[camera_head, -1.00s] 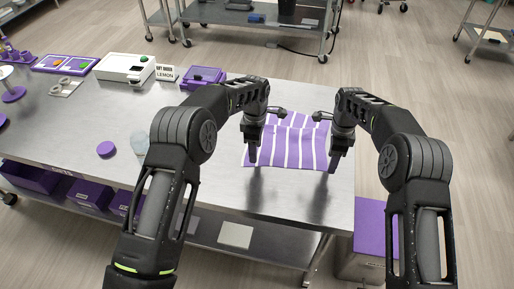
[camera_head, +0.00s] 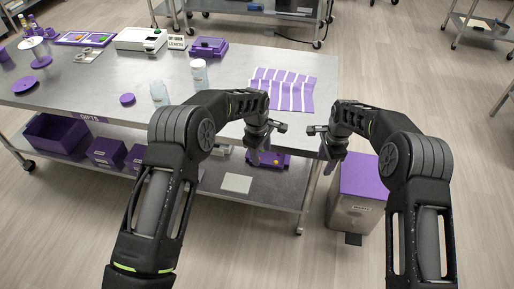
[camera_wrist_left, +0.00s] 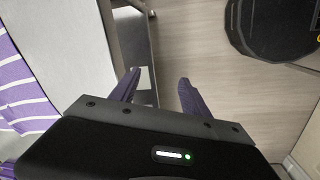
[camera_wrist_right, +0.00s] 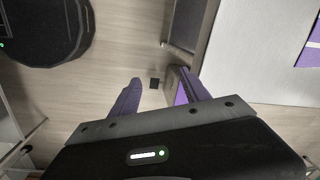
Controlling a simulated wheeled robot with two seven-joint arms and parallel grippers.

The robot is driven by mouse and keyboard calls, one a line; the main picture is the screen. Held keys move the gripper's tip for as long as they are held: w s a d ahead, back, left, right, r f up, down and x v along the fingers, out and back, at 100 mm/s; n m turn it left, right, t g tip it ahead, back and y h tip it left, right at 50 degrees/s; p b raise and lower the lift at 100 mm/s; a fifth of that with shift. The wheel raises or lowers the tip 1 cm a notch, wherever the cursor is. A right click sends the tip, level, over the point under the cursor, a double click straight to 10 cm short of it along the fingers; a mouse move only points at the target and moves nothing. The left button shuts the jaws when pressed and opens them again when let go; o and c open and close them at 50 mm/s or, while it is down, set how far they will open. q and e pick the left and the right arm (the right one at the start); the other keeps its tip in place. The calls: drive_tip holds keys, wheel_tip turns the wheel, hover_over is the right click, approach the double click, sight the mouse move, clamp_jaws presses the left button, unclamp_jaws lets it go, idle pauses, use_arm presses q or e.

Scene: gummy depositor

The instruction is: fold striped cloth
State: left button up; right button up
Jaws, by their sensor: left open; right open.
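The purple cloth with white stripes (camera_head: 283,90) lies on the right end of the metal table (camera_head: 225,82). It looks folded over, with its far part on top. Part of it shows at the left edge of the left wrist view (camera_wrist_left: 22,85) and at the right edge of the right wrist view (camera_wrist_right: 311,45). My left gripper (camera_head: 258,150) is open and empty, in front of the table's front edge and apart from the cloth. Its fingers (camera_wrist_left: 158,85) show apart in its wrist view. My right gripper (camera_head: 326,160) is open and empty, off the table's right front corner; its fingers (camera_wrist_right: 160,88) show apart.
A purple-lidded bin (camera_head: 361,190) stands on the floor right of the table. Clear bottles (camera_head: 159,93) and a purple disc (camera_head: 127,99) stand left of the cloth. A purple box (camera_head: 208,47), a sign and a white machine (camera_head: 140,39) line the back.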

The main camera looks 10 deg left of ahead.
use_arm(q)
drive_tip(key=s+d+f+m+h+b, duration=0.15)
drive_tip(key=s+d+f+m, duration=0.25)
drive_tip(key=s+f+m, duration=0.65)
use_arm(e)
drive_tip(key=s+a+f+n+y, duration=0.2)
drive_tip(key=s+a+f+n, duration=0.1)
drive_tip(key=s+f+n, duration=0.8)
use_arm(q)
drive_tip(key=s+f+h+b, duration=0.1)
drive_tip(key=s+f, duration=0.1)
drive_tip(key=s, duration=1.2)
drive_tip(key=s+a+f+m, duration=0.1)
drive_tip(key=s+f, duration=0.2)
drive_tip(key=s, duration=1.1)
drive_tip(key=shift+s+f+g+h+b, duration=0.3)
drive_tip(key=shift+g+h+b, duration=0.05)
drive_tip(key=shift+g, duration=0.05)
use_arm(e)
drive_tip(key=s+f, duration=0.2)
drive_tip(key=s, duration=1.2)
drive_tip(key=s+f+n+y, duration=0.1)
drive_tip(key=s+f, duration=0.2)
drive_tip(key=s, duration=1.1)
drive_tip(key=shift+a+g, duration=0.2)
drive_tip(key=shift+g, duration=0.2)
